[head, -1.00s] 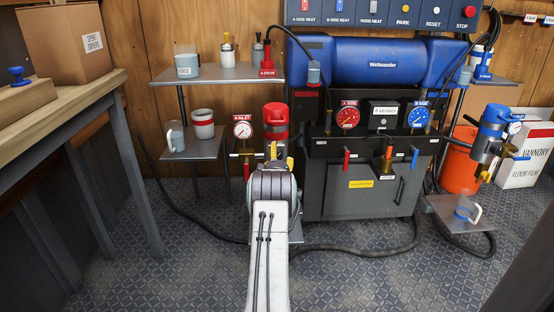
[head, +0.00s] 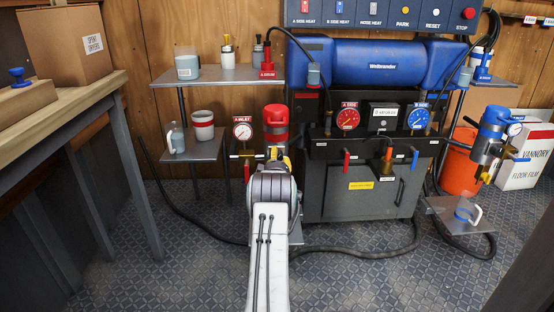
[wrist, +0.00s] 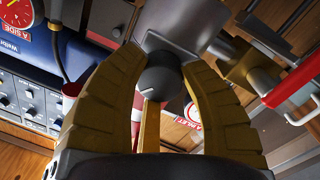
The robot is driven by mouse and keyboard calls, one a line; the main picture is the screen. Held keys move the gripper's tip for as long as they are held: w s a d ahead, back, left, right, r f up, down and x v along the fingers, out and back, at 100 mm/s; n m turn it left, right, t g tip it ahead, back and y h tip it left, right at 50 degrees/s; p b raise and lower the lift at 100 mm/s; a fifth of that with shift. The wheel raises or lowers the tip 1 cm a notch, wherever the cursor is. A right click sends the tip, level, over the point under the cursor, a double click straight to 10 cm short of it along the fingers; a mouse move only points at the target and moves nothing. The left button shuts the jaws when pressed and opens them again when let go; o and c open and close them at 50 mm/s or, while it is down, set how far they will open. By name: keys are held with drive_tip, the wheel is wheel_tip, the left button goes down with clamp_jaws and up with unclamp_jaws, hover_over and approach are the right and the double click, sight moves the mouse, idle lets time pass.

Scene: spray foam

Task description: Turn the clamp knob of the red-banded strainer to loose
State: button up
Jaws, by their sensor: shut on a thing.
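The red-banded strainer (head: 275,120) stands left of the machine in the head view, its red cap upright above my arm. Its lower body is hidden behind my arm. In the wrist view, its dark round clamp knob (wrist: 160,82) sits between my two yellow fingers, under a grey metal part (wrist: 180,35). My gripper (wrist: 163,75) is shut on the knob, one finger on each side. In the head view my gripper (head: 284,160) is mostly hidden by my wrist, with only a bit of yellow showing.
A gauge (head: 242,131) and a red-handled valve (head: 247,172) are close on the strainer's left. A shelf with mugs (head: 203,125) is further left. The machine (head: 360,190) is close on the right. A blue-banded strainer (head: 491,130) hangs far right.

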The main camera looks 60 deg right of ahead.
drive_tip(key=shift+f, duration=0.1)
drive_tip(key=shift+c, duration=1.1)
drive_tip(key=shift+m, duration=0.3)
drive_tip(key=m, duration=0.3)
drive_tip(key=shift+f+m+y, duration=0.1)
drive_tip(key=shift+m+y, duration=0.2)
drive_tip(key=shift+m, duration=1.6)
drive_tip(key=shift+w+a, duration=0.1)
drive_tip(key=o, duration=1.2)
drive_tip(key=shift+v, duration=5.95)
